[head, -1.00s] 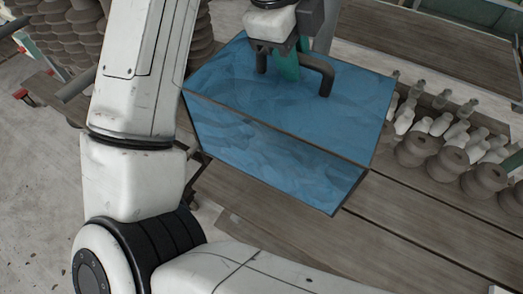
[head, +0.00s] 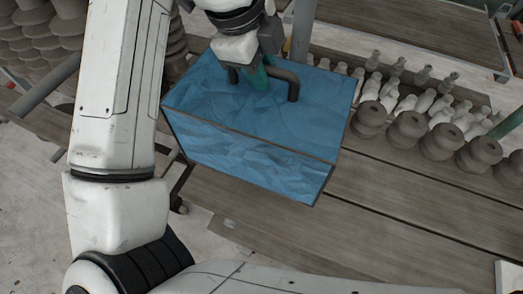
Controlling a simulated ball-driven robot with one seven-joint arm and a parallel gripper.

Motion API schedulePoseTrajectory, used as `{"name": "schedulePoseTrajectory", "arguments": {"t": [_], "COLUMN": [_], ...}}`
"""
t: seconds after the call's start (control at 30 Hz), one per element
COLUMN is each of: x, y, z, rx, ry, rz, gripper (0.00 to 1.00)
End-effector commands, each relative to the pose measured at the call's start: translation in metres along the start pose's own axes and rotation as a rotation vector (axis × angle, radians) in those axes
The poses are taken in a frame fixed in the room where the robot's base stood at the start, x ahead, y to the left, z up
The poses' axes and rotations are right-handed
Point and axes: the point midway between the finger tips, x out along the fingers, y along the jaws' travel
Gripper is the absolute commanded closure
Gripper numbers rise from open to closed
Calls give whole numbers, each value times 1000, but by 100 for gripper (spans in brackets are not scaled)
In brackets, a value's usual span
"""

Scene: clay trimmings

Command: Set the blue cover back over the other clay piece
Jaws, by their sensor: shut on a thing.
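The blue cover (head: 215,137) is a box with dark edges and a dark arched handle (head: 294,84) on its top. It shows in the middle of the head view. My gripper (head: 258,80) is shut on the handle, at the top of the cover. The cover hangs slightly tilted in the picture, and I cannot tell how far it is above the wooden table (head: 400,205). No clay piece shows beneath the cover; whatever is under or behind it is hidden.
Several grey spool-shaped pots (head: 408,132) stand in a row at the right, with several pale bottle shapes (head: 396,95) behind them. Stacked brown pots (head: 50,35) are at the upper left. A small white object (head: 508,275) is at the lower right.

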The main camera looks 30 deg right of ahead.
Motion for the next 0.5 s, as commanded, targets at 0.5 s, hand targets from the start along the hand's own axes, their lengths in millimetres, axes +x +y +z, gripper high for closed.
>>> {"name": "schedulePoseTrajectory", "arguments": {"t": [0.5], "x": [60], "y": [19], "z": [9], "rx": [-2], "ry": [1], "rz": [0], "gripper": [100]}}
